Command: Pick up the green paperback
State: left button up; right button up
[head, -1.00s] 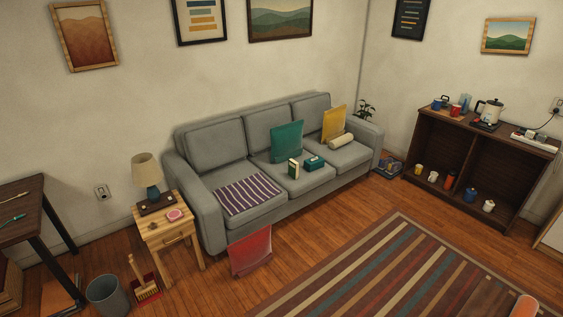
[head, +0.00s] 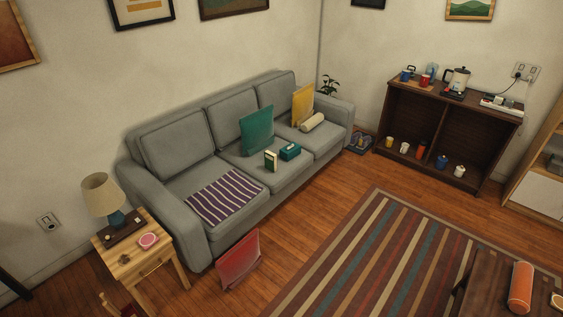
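The green paperback (head: 270,161) stands upright on the middle seat of the grey sofa (head: 192,237). It is small, with a dark green cover and a pale edge facing me. It stands in front of the teal cushion (head: 257,130) and just left of a teal tissue box (head: 290,151), with a small gap that is hard to judge. Neither of my grippers is in view.
A striped purple cloth (head: 224,196) lies on the left seat. A red cushion (head: 239,261) leans at the sofa's front on the floor. A wooden side table (head: 165,272) stands left. A dark low table (head: 497,283) is at lower right. The striped rug (head: 370,250) looks clear.

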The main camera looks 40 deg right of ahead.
aim_at(270, 158)
jog(key=z, duration=1.9)
jog(key=i, duration=3.05)
jog(key=u, duration=1.35)
